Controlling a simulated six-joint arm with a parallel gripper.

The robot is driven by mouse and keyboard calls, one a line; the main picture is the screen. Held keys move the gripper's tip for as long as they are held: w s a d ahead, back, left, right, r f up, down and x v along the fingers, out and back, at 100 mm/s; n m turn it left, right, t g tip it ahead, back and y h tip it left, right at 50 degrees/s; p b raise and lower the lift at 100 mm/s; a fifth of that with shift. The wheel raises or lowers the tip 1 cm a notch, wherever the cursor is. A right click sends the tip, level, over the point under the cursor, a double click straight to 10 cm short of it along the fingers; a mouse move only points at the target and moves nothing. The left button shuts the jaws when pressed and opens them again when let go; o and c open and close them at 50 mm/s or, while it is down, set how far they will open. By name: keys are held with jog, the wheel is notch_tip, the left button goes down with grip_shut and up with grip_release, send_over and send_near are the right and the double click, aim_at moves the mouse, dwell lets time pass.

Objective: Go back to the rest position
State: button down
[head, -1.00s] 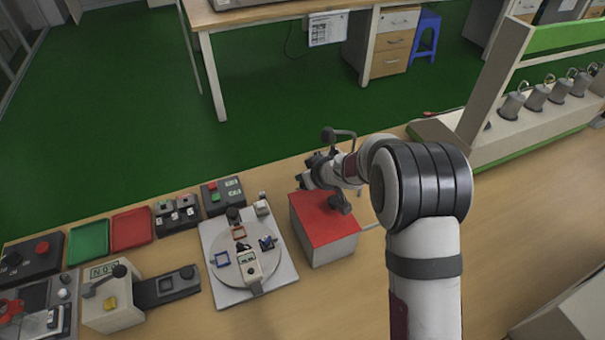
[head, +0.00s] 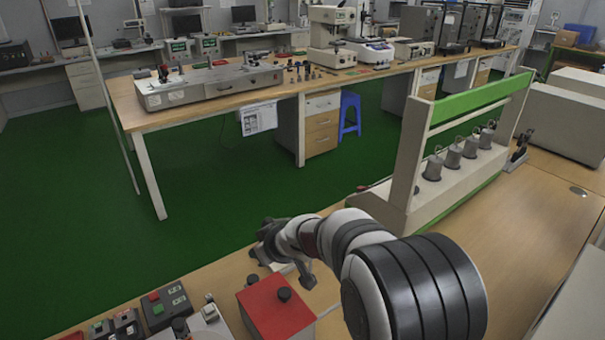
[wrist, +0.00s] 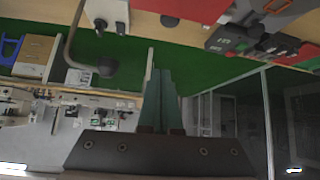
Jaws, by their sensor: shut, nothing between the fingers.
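My gripper (wrist: 160,75) shows in the wrist view with its two greenish fingers pressed together and nothing between them. In the head view my wrist and gripper (head: 268,246) are raised behind the red-topped box, near the bench's far edge. The fingertips are hard to make out there. My arm reaches in from the lower right.
The red-topped box (head: 275,307) with a black knob stands on the wooden bench, closest to my arm. A button box (head: 167,306) is to its left. A green-and-cream rack (head: 415,165) with several metal weights stands to the right. Green floor (head: 230,190) lies beyond.

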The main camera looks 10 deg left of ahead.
jog(key=w+d+r+m+t+h, duration=0.3)
jog(key=d+r+m+t, duration=0.15)
jog(key=d+r, duration=0.5)
jog(key=s+d+m+g+h, duration=0.1)
jog(key=s+d+m+h, duration=0.25)
jog(key=d, duration=0.55)
jog(key=s+d+m+g+h, duration=0.1)
jog(key=s+d+m+h, duration=0.3)
jog(key=d, duration=0.5)
jog(key=s+d+f+m+g+y, duration=0.1)
jog(key=s+d+f+g, duration=0.1)
jog(key=s, duration=0.6)
jog(key=s+d+f+m+g, duration=0.2)
jog(key=s+g, duration=0.1)
jog(key=s, duration=0.6)
jog(key=s+a+f+m+g+y, duration=0.1)
jog(key=s+a+g+y, duration=0.2)
jog(key=s+a, duration=0.4)
jog(key=s+y, duration=0.1)
jog(key=s, duration=0.4)
jog(key=shift+s+f, duration=0.15)
jog(key=shift+y, duration=0.25)
